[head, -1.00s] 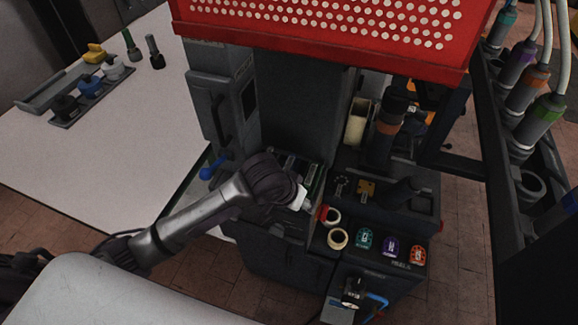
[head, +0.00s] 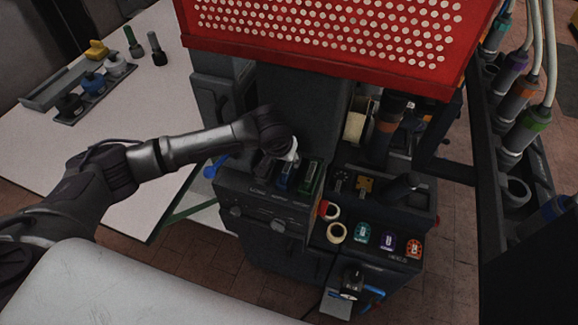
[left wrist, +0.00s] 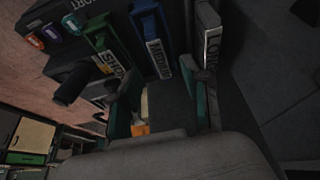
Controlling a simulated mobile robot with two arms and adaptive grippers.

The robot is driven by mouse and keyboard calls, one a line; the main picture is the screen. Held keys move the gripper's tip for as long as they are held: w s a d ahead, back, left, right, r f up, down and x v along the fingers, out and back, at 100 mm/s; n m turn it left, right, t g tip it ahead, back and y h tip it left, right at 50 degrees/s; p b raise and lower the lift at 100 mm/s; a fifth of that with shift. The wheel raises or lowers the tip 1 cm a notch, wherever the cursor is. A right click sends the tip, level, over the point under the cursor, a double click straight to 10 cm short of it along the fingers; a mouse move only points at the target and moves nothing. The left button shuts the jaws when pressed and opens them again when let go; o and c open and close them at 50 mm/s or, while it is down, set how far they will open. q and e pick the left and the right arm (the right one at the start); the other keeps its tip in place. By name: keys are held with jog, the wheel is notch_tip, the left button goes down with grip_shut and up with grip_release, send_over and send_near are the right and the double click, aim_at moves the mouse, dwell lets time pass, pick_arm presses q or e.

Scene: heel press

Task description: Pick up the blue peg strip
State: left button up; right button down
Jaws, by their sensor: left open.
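The blue peg strip (head: 285,174) stands in a slot on the dark machine's front, between a green strip (head: 312,175) and a dark grey strip (head: 262,166). In the left wrist view the blue strip (left wrist: 150,34) has a white label that seems to read MEDIUM. It stands between the green strip (left wrist: 106,48) labelled SHORT and the grey strip (left wrist: 209,32). My left gripper (head: 291,150) is just behind and above the strips in the head view. In the wrist view the gripper (left wrist: 164,95) is open, its fingers apart and the blue strip beyond their tips.
A red perforated guard (head: 330,35) hangs above the machine. A black control box with a lever (head: 402,187), tape rolls (head: 337,233) and coloured buttons (head: 388,241) stands right of the strips. A white table (head: 130,185) lies left. A rack of cabled tools (head: 520,125) stands far right.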

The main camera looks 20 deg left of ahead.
aim_at(289, 165)
pick_arm(q)
jog(key=shift+w+f, duration=0.25)
jog(key=shift+f, duration=0.15)
jog(key=p+x, duration=0.2)
jog(key=x, duration=0.2)
jog(key=shift+w+f, duration=0.1)
jog(key=shift+w, duration=0.05)
jog(key=shift+f, duration=0.2)
jog(key=shift+f, duration=0.2)
jog(key=shift+c, duration=0.2)
grip_shut()
